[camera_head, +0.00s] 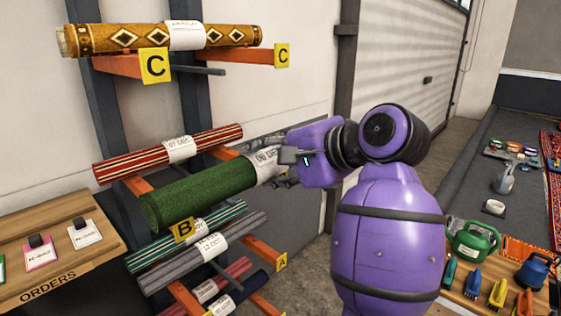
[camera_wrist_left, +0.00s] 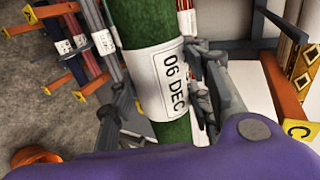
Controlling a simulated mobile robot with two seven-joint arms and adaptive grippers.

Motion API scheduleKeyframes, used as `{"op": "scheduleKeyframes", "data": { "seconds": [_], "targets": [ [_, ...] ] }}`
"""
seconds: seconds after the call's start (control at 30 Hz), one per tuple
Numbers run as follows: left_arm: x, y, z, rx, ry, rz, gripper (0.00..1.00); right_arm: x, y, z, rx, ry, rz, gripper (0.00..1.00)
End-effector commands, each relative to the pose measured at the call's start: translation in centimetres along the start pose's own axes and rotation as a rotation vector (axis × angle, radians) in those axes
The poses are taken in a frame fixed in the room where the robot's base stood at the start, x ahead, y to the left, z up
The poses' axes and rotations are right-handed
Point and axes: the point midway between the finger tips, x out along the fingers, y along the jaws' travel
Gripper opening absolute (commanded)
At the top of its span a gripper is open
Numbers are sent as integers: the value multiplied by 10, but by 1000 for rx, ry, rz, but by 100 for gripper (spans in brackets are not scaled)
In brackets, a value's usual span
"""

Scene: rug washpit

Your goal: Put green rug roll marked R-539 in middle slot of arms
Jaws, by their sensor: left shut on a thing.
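The green rug roll (camera_head: 200,192) has a white label (camera_head: 268,165). In the left wrist view the label on the roll (camera_wrist_left: 138,25) reads "06 DEC"; no R-539 shows. My left gripper (camera_head: 290,163) is shut around the roll at its right, labelled part, and the fingers (camera_wrist_left: 165,105) show on both sides of it. The roll is near-level at the height of the middle rack arms, marked B (camera_head: 182,231). Its far left end looks close to the left B arm; I cannot tell whether they touch. My right gripper is not in view.
A red striped roll (camera_head: 140,158) lies behind the green one at the B level. A patterned gold roll (camera_head: 110,38) lies on the C arms above. Grey (camera_head: 205,250) and teal striped rolls are below. An orders board (camera_head: 55,250) stands left; a cluttered table (camera_head: 460,290) stands right.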

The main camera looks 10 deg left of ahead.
Motion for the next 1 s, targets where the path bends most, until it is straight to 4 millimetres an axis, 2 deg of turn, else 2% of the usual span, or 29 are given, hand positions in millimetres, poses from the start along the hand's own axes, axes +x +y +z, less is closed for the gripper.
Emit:
{"op": "scheduleKeyframes", "data": {
  "seconds": [0.03,0.37,1.0],
  "targets": [
    [4,-6,1,-3,0,-2,1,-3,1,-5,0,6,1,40],
    [38,-23,1,-3,0,-3,1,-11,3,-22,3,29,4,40],
    [106,-54,1,-2,-1,-6,1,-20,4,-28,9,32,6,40]
  ]
}}
